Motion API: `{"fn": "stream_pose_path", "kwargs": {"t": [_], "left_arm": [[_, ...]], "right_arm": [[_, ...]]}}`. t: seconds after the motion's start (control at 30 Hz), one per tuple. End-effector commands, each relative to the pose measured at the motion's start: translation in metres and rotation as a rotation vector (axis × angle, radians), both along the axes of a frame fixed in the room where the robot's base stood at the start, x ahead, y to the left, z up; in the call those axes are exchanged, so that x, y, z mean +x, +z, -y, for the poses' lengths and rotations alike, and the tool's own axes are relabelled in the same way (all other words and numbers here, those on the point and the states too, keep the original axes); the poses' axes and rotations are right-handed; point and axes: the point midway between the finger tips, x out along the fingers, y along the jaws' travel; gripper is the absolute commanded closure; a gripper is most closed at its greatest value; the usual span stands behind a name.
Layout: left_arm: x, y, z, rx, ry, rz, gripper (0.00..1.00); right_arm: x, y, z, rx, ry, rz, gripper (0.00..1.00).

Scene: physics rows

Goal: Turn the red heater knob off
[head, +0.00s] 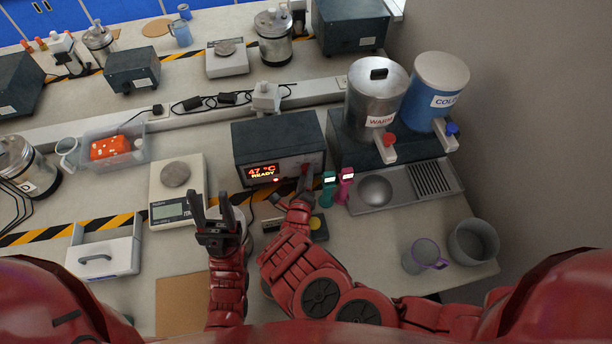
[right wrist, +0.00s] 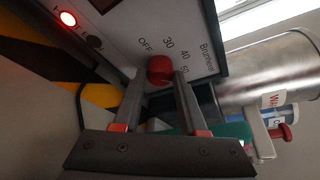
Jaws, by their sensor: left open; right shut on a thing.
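The dark grey heater box (head: 276,133) stands at the middle of the bench, and its display (head: 263,172) reads 47 °C READY. Its red knob (right wrist: 160,69) sits on the white front panel, between the two fingertips of my right gripper (right wrist: 163,82). The right gripper is shut on the knob. OFF, 30, 40 and 50 are printed around the knob; I cannot tell which mark it points at. A red indicator light (right wrist: 68,18) glows on the panel. My left gripper (head: 211,196) is open and empty above the bench, left of the heater.
A scale (head: 180,209) stands left of the heater. A warm-water urn (head: 374,95) and a blue cold one (head: 437,85) stand to its right, behind a metal sink tray (head: 400,186). Teal (head: 328,185) and pink (head: 346,180) items stand close right of my right gripper.

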Motion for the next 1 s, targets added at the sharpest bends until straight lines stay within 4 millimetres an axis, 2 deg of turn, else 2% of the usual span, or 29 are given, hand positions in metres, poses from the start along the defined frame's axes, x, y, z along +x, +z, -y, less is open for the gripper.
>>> {"fn": "stream_pose_path", "kwargs": {"t": [0.1, 0.3, 0.7, 0.73, 0.87, 0.9, 1.0], "left_arm": [[0.0, -0.024, 0.0, 0.0, 0.0, 0.0, 0.5], [0.0, -0.051, 0.0, 0.0, 0.0, 0.0, 0.5], [0.0, -0.053, 0.0, 0.0, 0.0, 0.0, 0.5], [0.0, -0.053, 0.0, 0.0, 0.0, 0.0, 0.5], [0.0, -0.053, 0.0, 0.0, 0.0, 0.0, 0.5], [0.0, -0.053, 0.0, 0.0, 0.0, 0.0, 0.5], [0.0, -0.052, 0.0, 0.0, 0.0, 0.0, 0.5]], "right_arm": [[0.0, -0.01, -0.003, -0.099, 0.001, 0.024, 1.0], [0.0, -0.01, -0.002, -0.287, -0.001, 0.058, 1.0], [0.0, -0.003, -0.002, -0.343, 0.001, 0.071, 1.0], [0.0, -0.003, -0.002, -0.343, 0.001, 0.071, 0.55], [0.0, -0.003, -0.002, -0.343, 0.0, 0.071, 0.32], [0.0, -0.003, -0.002, -0.343, 0.0, 0.071, 0.28], [0.0, -0.003, -0.002, -0.343, 0.0, 0.071, 0.28]]}}
